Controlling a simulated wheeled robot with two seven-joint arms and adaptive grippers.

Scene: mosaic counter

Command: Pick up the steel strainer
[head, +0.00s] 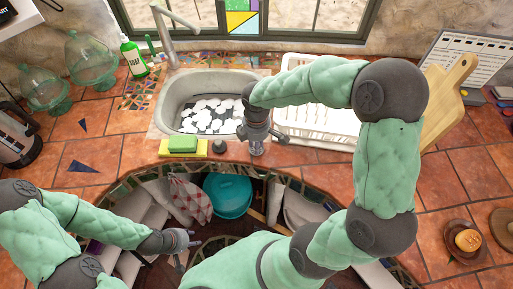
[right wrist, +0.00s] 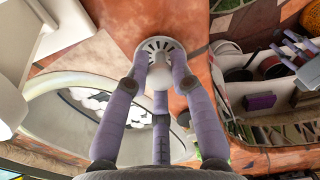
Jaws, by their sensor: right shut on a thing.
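The steel strainer (right wrist: 159,46), a small pale slotted disc with a knob, shows between the fingertips of my right gripper (right wrist: 160,62) in the right wrist view. These purple-grey fingers are closed around its knob. In the head view my right gripper (head: 257,150) points down at the counter's front edge, just right of the sink, and mostly hides the strainer. I cannot tell if the strainer touches the tiles. My left gripper (head: 188,239) is empty in front of the open shelves, with its fingers spread; it also shows in the right wrist view (right wrist: 298,46).
The sink (head: 165,118) holds black and white pieces. A green sponge (head: 183,144) and a dark stopper (head: 219,147) lie before it. A white dish rack (head: 315,135) stands right of my right gripper. A cutting board (head: 447,100) leans further right. Teal bowls (head: 228,195) sit below.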

